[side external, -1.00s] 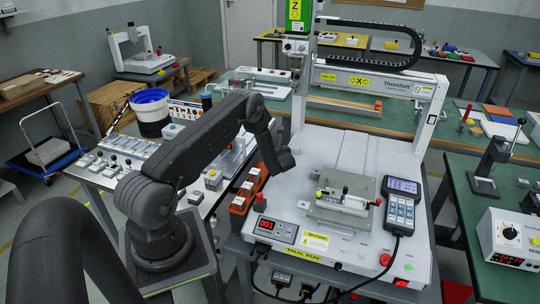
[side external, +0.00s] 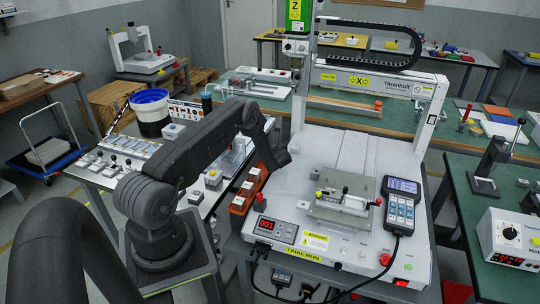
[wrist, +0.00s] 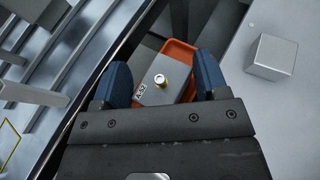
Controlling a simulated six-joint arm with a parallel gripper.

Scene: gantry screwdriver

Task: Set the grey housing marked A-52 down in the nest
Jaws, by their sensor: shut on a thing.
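The grey housing (wrist: 172,92) marked A-52 is between the blue fingers of my gripper (wrist: 164,68) in the wrist view. My gripper is shut on it. A round brass-coloured part sits on its top. An orange tray (wrist: 184,49) shows below and around the housing; I cannot tell how high the housing is above it. In the side view my gripper is hidden behind my arm, near the row of orange trays (side external: 238,207). The fixture plate (side external: 330,214) with a clamp lies on the white machine base, to the right of my arm; the nest's inside is not clear.
The machine base (side external: 345,150) has a gantry over its back and a handheld controller (side external: 400,212) right of the fixture. A light grey block (wrist: 271,57) sits on the pale surface right of the gripper. A bench of small parts (side external: 120,165) stands left.

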